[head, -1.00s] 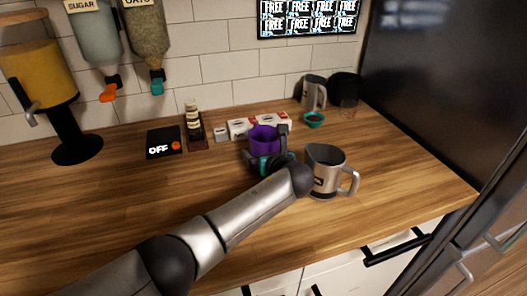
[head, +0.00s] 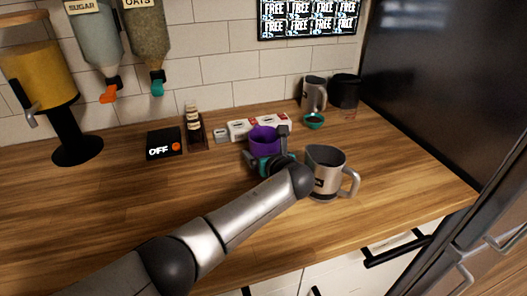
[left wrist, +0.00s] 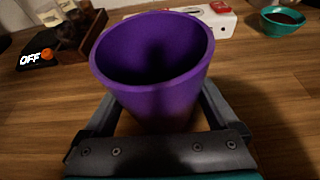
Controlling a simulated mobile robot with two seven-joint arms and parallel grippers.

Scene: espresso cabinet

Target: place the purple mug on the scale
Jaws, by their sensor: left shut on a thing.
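The purple mug (head: 264,138) is upright in my left gripper (head: 268,150), at the middle of the wooden counter. In the left wrist view the mug (left wrist: 155,95) fills the middle, with the gripper's fingers (left wrist: 158,115) on both sides of it. The gripper is shut on it. The mug looks empty. I cannot tell whether its base touches the counter. The black scale (head: 163,143) with a display reading OFF and an orange button lies to the left of the mug, with nothing on it. It also shows in the left wrist view (left wrist: 38,60).
A metal pitcher (head: 326,171) stands just right of my gripper. White boxes (head: 259,126) and a dark wooden rack (head: 195,130) are behind. A teal bowl (head: 314,121) and another pitcher (head: 313,94) stand at the back right.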

